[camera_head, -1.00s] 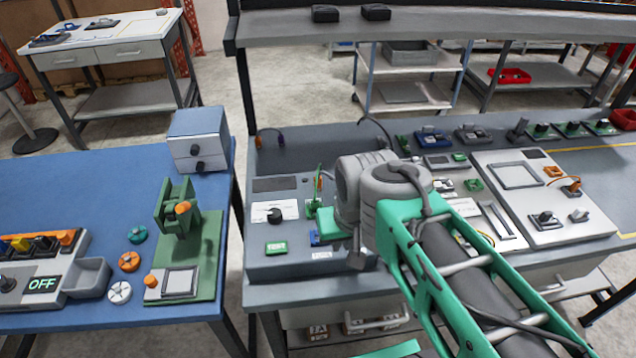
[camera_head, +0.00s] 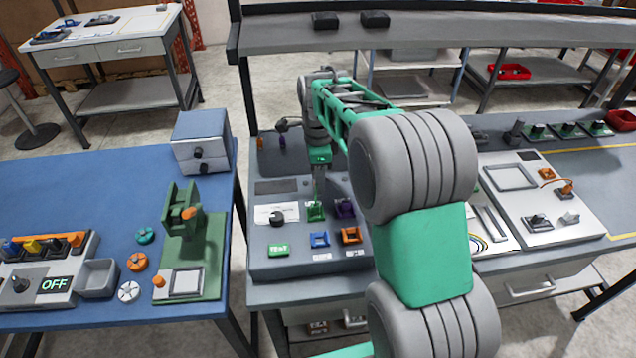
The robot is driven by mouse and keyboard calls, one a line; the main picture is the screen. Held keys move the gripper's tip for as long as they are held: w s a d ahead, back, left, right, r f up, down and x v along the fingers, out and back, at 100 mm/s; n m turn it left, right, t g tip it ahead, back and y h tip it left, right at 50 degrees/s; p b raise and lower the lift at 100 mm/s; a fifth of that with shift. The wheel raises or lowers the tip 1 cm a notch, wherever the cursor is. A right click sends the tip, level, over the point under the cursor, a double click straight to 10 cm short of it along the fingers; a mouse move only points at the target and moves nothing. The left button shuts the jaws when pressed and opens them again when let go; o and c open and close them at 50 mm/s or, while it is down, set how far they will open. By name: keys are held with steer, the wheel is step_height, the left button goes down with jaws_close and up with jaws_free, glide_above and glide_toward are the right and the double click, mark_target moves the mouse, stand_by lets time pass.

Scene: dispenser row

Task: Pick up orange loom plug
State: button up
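A small orange plug (camera_head: 260,143), which looks like the orange loom plug, stands at the back left of the grey test panel, beside a purple plug (camera_head: 282,142). My gripper (camera_head: 317,194) points down over the panel, to the right of and nearer than the orange plug. It is just above or at the green socket (camera_head: 316,211); contact cannot be made out. Its fingers are thin and small here, so their opening is unclear. An orange socket (camera_head: 351,235) sits at the panel's front right, next to a blue socket (camera_head: 319,239).
A purple socket (camera_head: 344,207) and a dark knob (camera_head: 277,219) are near my gripper. My arm hides the bench's middle. Another orange plug (camera_head: 566,188) with a cable is on the right panel. A shelf (camera_head: 440,30) overhangs the back.

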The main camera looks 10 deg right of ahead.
steer(key=shift+f, duration=0.8)
jaws_close()
